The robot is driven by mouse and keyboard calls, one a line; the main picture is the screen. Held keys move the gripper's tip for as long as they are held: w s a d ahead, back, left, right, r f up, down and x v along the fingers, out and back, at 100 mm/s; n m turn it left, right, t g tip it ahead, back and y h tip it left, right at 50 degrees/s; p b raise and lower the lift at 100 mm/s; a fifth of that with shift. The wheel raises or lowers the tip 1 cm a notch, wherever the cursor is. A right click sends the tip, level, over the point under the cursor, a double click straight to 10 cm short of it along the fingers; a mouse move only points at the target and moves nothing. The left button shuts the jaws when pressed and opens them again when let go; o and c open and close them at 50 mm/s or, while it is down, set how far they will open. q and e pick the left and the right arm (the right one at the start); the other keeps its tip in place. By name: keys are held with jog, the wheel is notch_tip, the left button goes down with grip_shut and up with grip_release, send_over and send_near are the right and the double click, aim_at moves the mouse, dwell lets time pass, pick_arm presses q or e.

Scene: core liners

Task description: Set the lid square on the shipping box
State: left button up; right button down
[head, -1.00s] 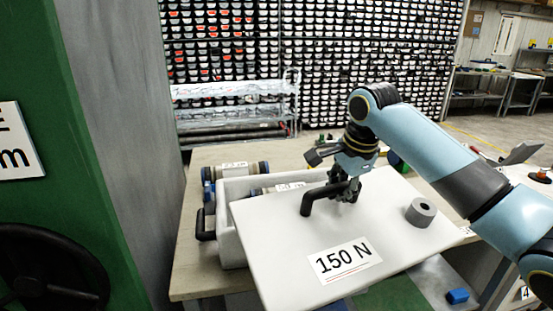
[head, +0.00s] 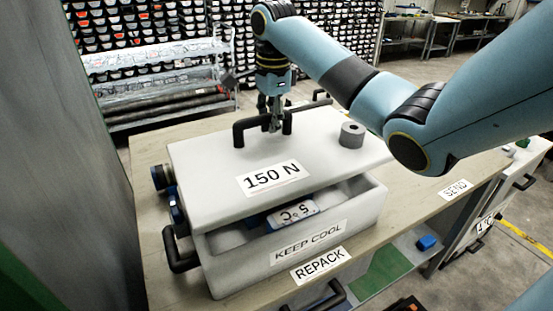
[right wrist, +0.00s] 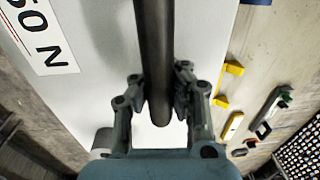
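The lid (head: 215,166) is a white slab marked "150 N" with a black bar handle (head: 240,133). A grey ring-shaped weight (head: 352,135) rests on it. The white shipping box (head: 245,265), marked "KEEP COOL", stands on the table below. The lid is over the back of the box and a gap shows along the front. A pack marked "5°C" (head: 293,214) lies inside; the rest of the inside is hidden. My right gripper (head: 273,121) is shut on the lid handle; the right wrist view shows the bar (right wrist: 157,60) between its fingers. My left gripper is not in view.
The wooden table (head: 160,282) carries "REPACK" (head: 320,265) and "SEND" (head: 455,189) labels. Blue-ended items (head: 160,177) stand close by the box's left side. A grey wall is at the left.

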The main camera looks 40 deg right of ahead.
aim_at(273, 137)
notch_tip(273, 137, down, 4)
jog(key=shift+f+p, duration=0.25)
jog(key=shift+p, duration=0.1)
jog(key=shift+f, duration=2.15)
jog(key=c, duration=1.4)
grip_release()
jog(key=shift+s, duration=0.1)
jog(key=shift+c, duration=0.2)
jog(key=shift+r, duration=0.1)
jog(key=r, duration=0.4)
jog(key=r+b, duration=0.1)
jog(key=r, duration=0.6)
jog(key=shift+s+a+r, duration=0.15)
jog(key=shift+s+r, duration=0.2)
jog(key=shift+r, duration=0.05)
